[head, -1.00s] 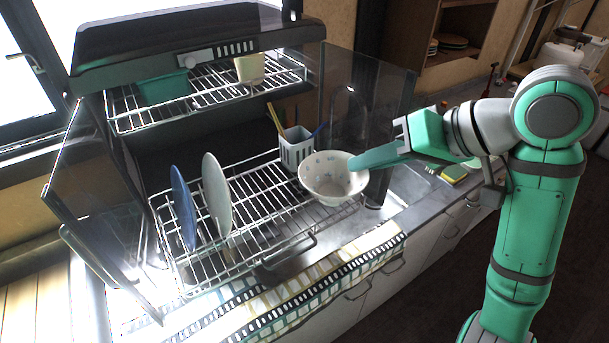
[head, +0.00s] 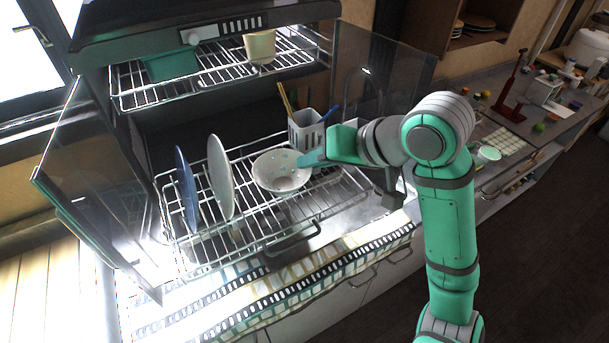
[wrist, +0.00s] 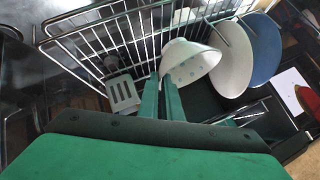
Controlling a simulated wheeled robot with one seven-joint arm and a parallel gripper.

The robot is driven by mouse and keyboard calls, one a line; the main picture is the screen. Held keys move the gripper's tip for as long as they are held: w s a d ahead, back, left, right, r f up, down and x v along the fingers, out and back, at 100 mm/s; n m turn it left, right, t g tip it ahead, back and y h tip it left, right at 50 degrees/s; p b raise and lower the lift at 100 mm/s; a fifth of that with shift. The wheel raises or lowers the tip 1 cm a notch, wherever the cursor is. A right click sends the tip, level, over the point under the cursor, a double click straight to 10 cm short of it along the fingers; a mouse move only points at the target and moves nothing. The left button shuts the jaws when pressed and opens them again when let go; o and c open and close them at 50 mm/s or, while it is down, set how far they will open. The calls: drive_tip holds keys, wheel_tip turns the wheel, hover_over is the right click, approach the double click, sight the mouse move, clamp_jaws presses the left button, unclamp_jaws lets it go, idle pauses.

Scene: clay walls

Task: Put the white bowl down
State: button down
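The white bowl (head: 281,172) has small marks inside and sits at or just above the lower wire dish rack (head: 240,232), right of the upright plates. I cannot tell whether it touches the wires. My gripper (head: 310,159) reaches in from the right, with its fingertips at the bowl's right rim. In the wrist view the two fingers are close together at the rim of the bowl (wrist: 189,62). My gripper looks shut on that rim.
A white plate (head: 221,178) and a blue plate (head: 186,190) stand in the rack on the left. A white utensil holder (head: 305,131) stands just behind the bowl. The upper shelf holds a green container (head: 171,66) and a cream cup (head: 260,47). Glass panels flank the rack.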

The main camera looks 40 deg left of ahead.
drive_tip(key=shift+s+a+f, duration=0.2)
drive_tip(key=shift+a+f, duration=0.4)
drive_tip(key=shift+f, duration=0.1)
drive_tip(key=shift+w+a+f, duration=0.1)
drive_tip(key=shift+f, duration=1.65)
drive_tip(key=c, duration=2)
unclamp_jaws()
drive_tip(key=shift+o, duration=0.3)
drive_tip(key=shift+a, duration=0.1)
drive_tip(key=shift+s, duration=0.2)
drive_tip(key=v, duration=1.2)
drive_tip(key=shift+w, duration=0.1)
